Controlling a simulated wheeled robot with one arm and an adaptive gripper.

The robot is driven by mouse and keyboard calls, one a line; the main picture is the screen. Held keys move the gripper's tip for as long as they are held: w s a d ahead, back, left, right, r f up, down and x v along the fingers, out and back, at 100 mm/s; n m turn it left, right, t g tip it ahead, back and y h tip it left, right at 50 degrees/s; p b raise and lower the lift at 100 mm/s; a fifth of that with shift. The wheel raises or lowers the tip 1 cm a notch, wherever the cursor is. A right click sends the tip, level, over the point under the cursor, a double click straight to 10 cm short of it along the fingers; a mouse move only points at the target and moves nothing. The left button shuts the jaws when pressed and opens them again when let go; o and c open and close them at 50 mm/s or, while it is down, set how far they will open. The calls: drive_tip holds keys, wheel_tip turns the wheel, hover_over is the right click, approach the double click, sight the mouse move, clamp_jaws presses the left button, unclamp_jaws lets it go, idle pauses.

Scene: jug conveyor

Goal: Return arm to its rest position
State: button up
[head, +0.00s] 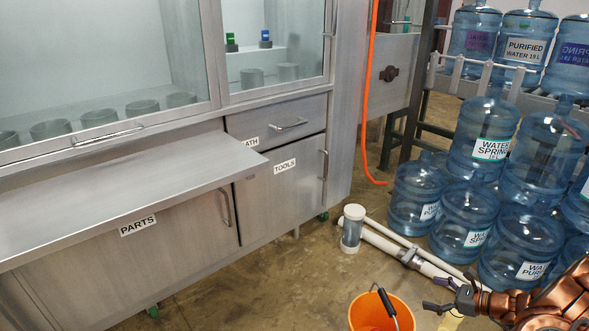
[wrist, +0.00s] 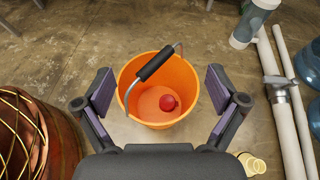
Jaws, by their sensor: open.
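My gripper (wrist: 160,92) is open and empty in the wrist view, its two purple-padded fingers spread wide. It points down over an orange bucket (wrist: 185,112). The bucket's dark handle grip (wrist: 156,63) crosses the space between the fingers, and I see no finger touching it. A small red round object (wrist: 168,102) lies inside the bucket. In the head view my copper-coloured arm reaches in from the lower right, and the gripper (head: 446,297) is beside the orange bucket (head: 383,318), which is cut by the lower edge.
A metal cabinet with a shelf (head: 130,190) fills the left. Stacked water jugs (head: 470,215) stand at the right. White pipes (head: 415,260) and a clear cylinder with white caps (head: 351,230) are on the floor. An orange hose (head: 367,110) hangs behind. Floor between cabinet and bucket is clear.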

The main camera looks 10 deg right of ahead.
drive_tip(key=s+a+r+n+g+p, duration=0.3)
drive_tip(key=a+r+n+g+p, duration=0.3)
drive_tip(key=a+r, duration=0.85)
drive_tip(key=s+a+r+n+g+p, duration=0.35)
drive_tip(key=a+r+n+p, duration=0.7)
drive_tip(key=r, duration=0.65)
drive_tip(key=s+a+r+n+g+h+p, duration=0.35)
drive_tip(key=s+a+r+p, duration=0.4)
drive_tip(key=s+r, duration=0.45)
drive_tip(key=s+d+r+n+t+h+p, duration=0.1)
drive_tip(key=s+r+n+h+p, duration=0.4)
drive_tip(key=s+r, duration=0.6)
drive_tip(key=r+n+p, duration=0.1)
drive_tip(key=n+p, duration=0.1)
drive_tip(key=p, duration=0.1)
drive_tip(key=shift+s+d+r, duration=0.15)
drive_tip(key=shift+s+d, duration=0.15)
